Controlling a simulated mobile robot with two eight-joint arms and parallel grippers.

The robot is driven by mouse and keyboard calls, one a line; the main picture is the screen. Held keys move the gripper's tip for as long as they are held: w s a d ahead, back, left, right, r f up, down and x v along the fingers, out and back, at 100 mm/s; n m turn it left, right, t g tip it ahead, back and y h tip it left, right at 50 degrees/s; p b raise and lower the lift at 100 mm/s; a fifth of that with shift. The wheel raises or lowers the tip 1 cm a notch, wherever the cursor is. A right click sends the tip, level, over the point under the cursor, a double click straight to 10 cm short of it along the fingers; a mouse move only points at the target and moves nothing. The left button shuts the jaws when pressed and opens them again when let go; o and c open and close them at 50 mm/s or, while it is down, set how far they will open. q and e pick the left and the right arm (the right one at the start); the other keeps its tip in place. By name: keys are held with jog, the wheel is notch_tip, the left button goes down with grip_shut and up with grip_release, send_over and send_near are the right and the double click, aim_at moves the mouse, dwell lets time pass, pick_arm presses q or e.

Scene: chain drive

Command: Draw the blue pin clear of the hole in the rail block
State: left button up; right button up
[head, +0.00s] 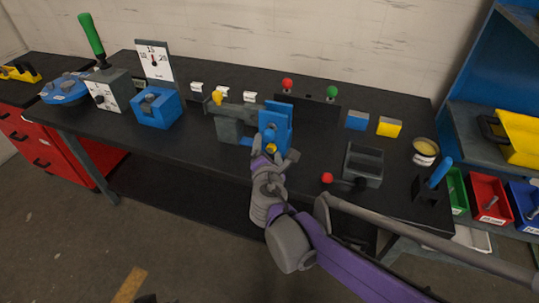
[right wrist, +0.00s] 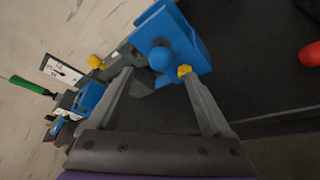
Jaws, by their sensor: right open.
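A blue block (head: 279,119) stands at the front of a grey fixture (head: 236,122) near the table's middle; it also shows in the right wrist view (right wrist: 180,28). A round blue knob (right wrist: 160,58) sticks out of its face and looks like the blue pin's head; the shaft and hole are hidden. A yellow piece (right wrist: 184,71) sits beside the knob. My right gripper (head: 273,154) is open in front of the block. In the right wrist view its fingers (right wrist: 159,77) are apart, with the knob ahead between them. My left gripper is not in view.
A grey tray (head: 364,164) and a red ball knob (head: 327,178) lie right of my gripper. A blue handle (head: 440,172) stands at the far right. A blue gauge box (head: 156,107) is left. Bare black tabletop lies between these.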

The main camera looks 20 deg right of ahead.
aim_at(268, 138)
jog(key=x, duration=0.8)
jog(key=shift+w, duration=0.3)
jog(key=shift+d, duration=0.1)
jog(key=shift+c, duration=0.2)
grip_shut()
